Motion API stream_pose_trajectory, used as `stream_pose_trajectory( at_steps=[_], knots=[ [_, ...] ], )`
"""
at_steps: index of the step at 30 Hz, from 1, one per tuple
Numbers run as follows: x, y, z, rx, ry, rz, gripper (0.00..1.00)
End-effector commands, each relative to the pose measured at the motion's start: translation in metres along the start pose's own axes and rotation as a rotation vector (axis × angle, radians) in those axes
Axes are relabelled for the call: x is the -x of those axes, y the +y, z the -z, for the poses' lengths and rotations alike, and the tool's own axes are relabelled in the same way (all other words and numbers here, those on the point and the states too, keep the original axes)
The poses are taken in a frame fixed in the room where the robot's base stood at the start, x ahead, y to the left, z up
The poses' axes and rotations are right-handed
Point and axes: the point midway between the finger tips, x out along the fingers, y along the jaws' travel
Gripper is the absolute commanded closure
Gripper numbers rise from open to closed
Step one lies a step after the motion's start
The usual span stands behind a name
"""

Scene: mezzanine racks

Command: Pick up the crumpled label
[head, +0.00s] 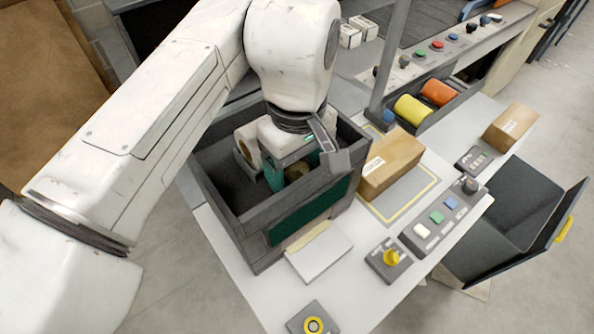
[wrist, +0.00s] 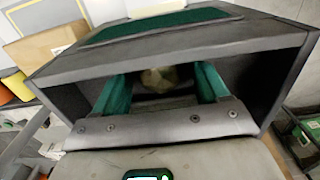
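My gripper (head: 285,172) reaches down into a dark grey open bin (head: 258,250) on the white worktop. In the wrist view its two green fingers (wrist: 162,84) stand wide apart. A small beige-brown crumpled thing (wrist: 158,77), which looks like the crumpled label, shows between and beyond them, low in the bin. A gap shows on both sides of it. In the head view a brownish bit of it (head: 297,171) shows beside the fingers; the rest is hidden by my gripper. I cannot tell how deep it lies between the fingers.
The bin's walls stand close around my gripper; its front bears a green panel (head: 310,211). A cardboard box (head: 392,163) stands right of the bin. A white pad (head: 319,251) and button boxes (head: 389,260) lie in front.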

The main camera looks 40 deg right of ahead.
Motion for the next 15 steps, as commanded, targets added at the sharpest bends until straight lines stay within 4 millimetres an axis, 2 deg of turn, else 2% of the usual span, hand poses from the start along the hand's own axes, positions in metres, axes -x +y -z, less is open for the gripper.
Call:
stream_pose_trajectory(
  at_steps=[2,15],
  knots=[
    [0.0000,0.0000,0.0000,0.000,0.000,0.000,0.34],
    [-0.0001,0.0000,0.0000,0.000,0.000,0.000,0.76]
  ],
)
